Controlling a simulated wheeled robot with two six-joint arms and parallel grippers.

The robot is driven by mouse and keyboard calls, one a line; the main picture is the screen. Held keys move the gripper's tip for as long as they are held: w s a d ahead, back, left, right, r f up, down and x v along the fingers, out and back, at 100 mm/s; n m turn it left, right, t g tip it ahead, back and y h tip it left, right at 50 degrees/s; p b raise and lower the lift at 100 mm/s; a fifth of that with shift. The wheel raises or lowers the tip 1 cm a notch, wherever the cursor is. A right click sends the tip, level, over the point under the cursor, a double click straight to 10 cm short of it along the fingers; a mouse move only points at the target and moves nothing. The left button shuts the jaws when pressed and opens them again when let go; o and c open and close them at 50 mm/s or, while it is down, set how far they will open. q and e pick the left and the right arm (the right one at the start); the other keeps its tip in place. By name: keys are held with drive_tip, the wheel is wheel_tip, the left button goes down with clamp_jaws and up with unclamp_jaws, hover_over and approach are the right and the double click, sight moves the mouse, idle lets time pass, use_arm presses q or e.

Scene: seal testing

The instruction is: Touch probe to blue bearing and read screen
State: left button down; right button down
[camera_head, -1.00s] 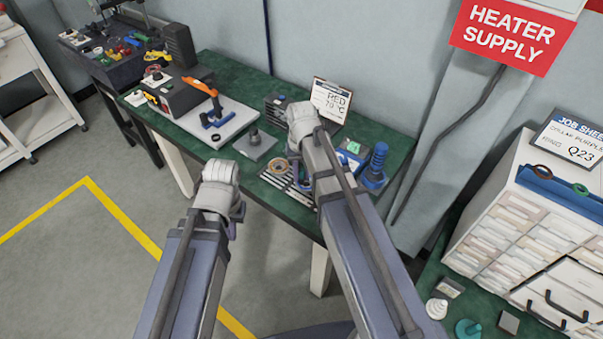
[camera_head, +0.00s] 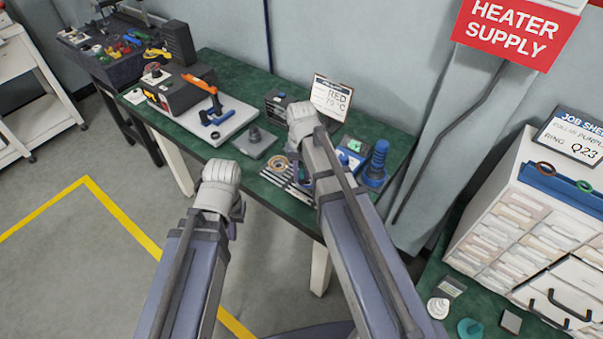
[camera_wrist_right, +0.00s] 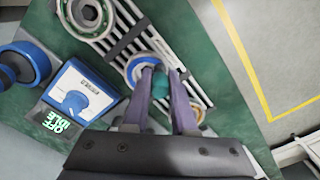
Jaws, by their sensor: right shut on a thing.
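In the right wrist view my right gripper (camera_wrist_right: 162,74) is shut on a small teal piece (camera_wrist_right: 160,88), which looks like the probe. Its fingertips lie over the blue bearing (camera_wrist_right: 133,72), a ring with a blue band on a slatted rack (camera_wrist_right: 120,44). I cannot tell whether the probe touches the bearing. A white-and-blue box with a dial (camera_wrist_right: 76,102) has a screen (camera_wrist_right: 55,122) reading OFF IDLE. In the head view my right arm hides most of this spot. My left gripper (camera_head: 236,212) is apart from the bench, its fingers mostly hidden.
A larger bearing with green (camera_wrist_right: 88,12) and a tan-ringed one (camera_wrist_right: 195,115) share the rack. A blue cylindrical tool (camera_head: 376,163) stands at the bench's right end. A card (camera_head: 332,97) reads RED 79 °C.

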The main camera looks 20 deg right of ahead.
drive_tip(key=shift+f+b, duration=0.45)
drive_tip(key=shift+f, duration=0.05)
idle(2.4)
drive_tip(key=c, duration=0.6)
unclamp_jaws()
drive_tip(key=shift+c, duration=0.2)
wheel_tip(320, 180, up, 7)
drive_tip(key=p, duration=0.7)
drive_tip(key=shift+r, duration=0.1)
drive_tip(key=shift+s+a, duration=0.2)
drive_tip(key=shift+s, duration=0.05)
drive_tip(key=s+a+n+h, duration=0.1)
drive_tip(key=s+a+n, duration=0.4)
drive_tip(key=s+a, duration=0.5)
drive_tip(key=s, duration=0.3)
drive_tip(key=shift+s, duration=0.4)
